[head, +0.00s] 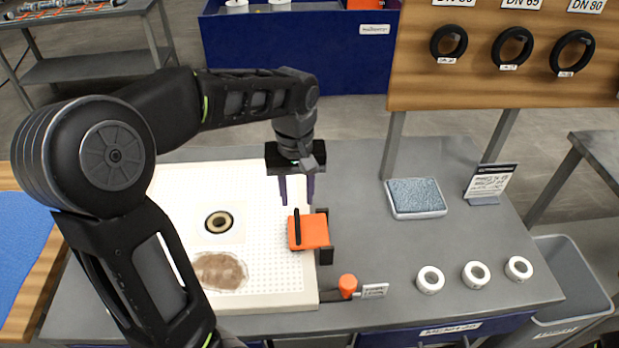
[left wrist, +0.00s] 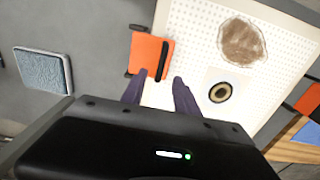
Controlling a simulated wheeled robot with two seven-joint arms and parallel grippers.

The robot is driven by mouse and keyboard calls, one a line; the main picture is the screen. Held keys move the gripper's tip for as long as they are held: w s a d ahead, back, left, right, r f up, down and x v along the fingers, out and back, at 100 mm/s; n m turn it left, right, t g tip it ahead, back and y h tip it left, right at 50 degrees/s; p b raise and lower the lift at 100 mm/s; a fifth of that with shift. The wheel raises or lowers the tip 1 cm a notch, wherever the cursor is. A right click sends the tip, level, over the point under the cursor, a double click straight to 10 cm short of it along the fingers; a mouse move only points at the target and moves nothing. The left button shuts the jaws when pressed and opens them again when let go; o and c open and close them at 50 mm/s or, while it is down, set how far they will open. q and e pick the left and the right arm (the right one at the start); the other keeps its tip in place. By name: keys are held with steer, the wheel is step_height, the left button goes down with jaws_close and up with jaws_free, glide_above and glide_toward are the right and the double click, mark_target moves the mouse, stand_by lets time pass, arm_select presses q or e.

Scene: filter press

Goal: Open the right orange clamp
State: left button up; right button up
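The right orange clamp (head: 315,231) sits at the right edge of the white perforated plate (head: 270,283), with a black bar (head: 297,228) along its left side and dark brackets at its right. In the left wrist view the orange clamp (left wrist: 147,52) lies just beyond my fingertips. My left gripper (head: 296,203) points down, just above and behind the clamp. Whether the fingertips touch the clamp is unclear. My right gripper is out of view.
Another orange piece (left wrist: 308,100) shows at the plate's far side. The plate carries a brown stain (head: 221,271) and a ringed hole (head: 219,222). A blue sponge (head: 416,196), an orange knob (head: 347,284) and white rings (head: 430,280) stand to the right on the grey table.

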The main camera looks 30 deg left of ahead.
mark_target(297, 219)
arm_select(q)
steer(key=shift+s+r, duration=0.1)
steer(key=shift+s, duration=0.2)
steer(key=shift+w+f, duration=0.15)
steer(key=shift+f, duration=0.15)
step_height(297, 219, down, 6)
steer(key=b, duration=0.5)
steer(key=shift+f+b, duration=0.2)
steer(key=shift+b, duration=0.1)
steer(key=shift+f+b, duration=0.65)
steer(key=shift+f, duration=0.45)
jaws_close()
steer(key=shift+w+d+r+p, duration=0.2)
steer(key=shift+d+r+p, duration=0.1)
steer(key=shift+r+p, duration=0.3)
steer(key=shift+w+d+r, duration=0.1)
steer(key=shift+d+r, duration=0.05)
steer(key=shift+d, duration=0.05)
